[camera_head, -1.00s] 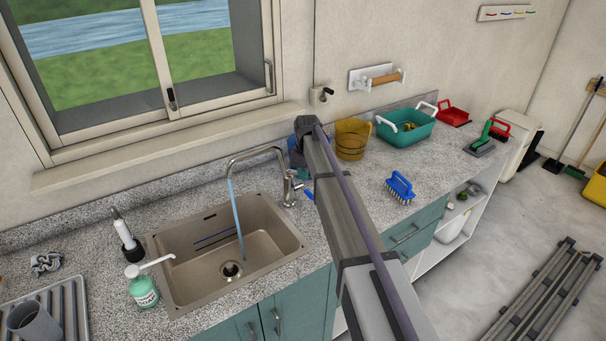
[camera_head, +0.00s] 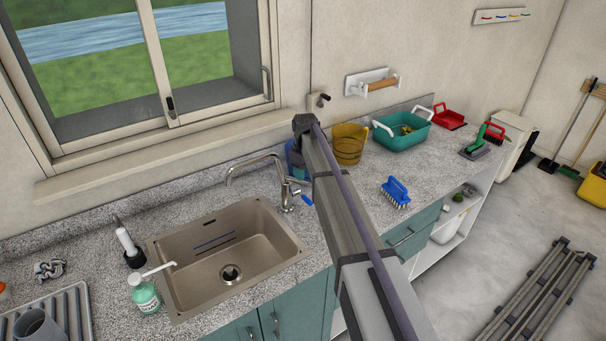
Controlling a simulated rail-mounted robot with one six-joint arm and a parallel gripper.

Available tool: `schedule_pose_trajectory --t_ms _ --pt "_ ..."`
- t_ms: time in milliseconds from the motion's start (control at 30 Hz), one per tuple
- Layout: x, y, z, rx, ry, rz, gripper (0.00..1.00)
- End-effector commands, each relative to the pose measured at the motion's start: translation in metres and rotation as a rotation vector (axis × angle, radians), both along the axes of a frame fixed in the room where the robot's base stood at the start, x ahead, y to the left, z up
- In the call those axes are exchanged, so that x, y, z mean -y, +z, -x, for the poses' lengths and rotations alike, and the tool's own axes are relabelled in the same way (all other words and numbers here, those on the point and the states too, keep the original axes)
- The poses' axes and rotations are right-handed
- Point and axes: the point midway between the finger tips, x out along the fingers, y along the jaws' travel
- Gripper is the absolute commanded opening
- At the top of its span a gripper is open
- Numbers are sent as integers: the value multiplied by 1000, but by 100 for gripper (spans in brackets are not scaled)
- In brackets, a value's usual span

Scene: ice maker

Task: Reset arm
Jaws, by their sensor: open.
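My arm reaches from the bottom of the picture up across the counter, and its far end bends down behind itself near the tap. My gripper is hidden behind the arm, so its fingers do not show. The metal tap (camera_head: 259,163) arches over the sink (camera_head: 205,262), and no water runs from it. The tap's blue-tipped lever (camera_head: 306,199) shows just left of my arm. The sink basin looks empty.
A green soap bottle (camera_head: 144,292) and a drying rack (camera_head: 69,310) with a grey cup (camera_head: 38,328) are left. Right of my arm are a blue brush (camera_head: 396,192), yellow bucket (camera_head: 349,144), teal basin (camera_head: 402,139) and red dustpan (camera_head: 449,118). A window (camera_head: 150,60) is behind.

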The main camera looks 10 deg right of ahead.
Motion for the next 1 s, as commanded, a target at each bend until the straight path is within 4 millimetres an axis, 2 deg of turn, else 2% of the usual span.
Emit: schedule_pose_trajectory --t_ms 33,167,600,700,733,767,867,900,967,1000 --pt "0 14 0 0 0 0 43" --pt "0 28 0 0 0 0 43" --pt "0 26 0 0 -1 0 43" --pt "0 26 2 -2 -91 -1 43" --pt "0 26 14 -5 -152 -1 43" --pt "0 26 37 -7 -223 0 43" --pt "-2 6 127 -13 -428 2 43" --pt "-3 -5 167 -15 -502 3 43" --pt "-5 -21 225 -17 -602 5 43" --pt "-6 -32 260 -19 -653 6 43"
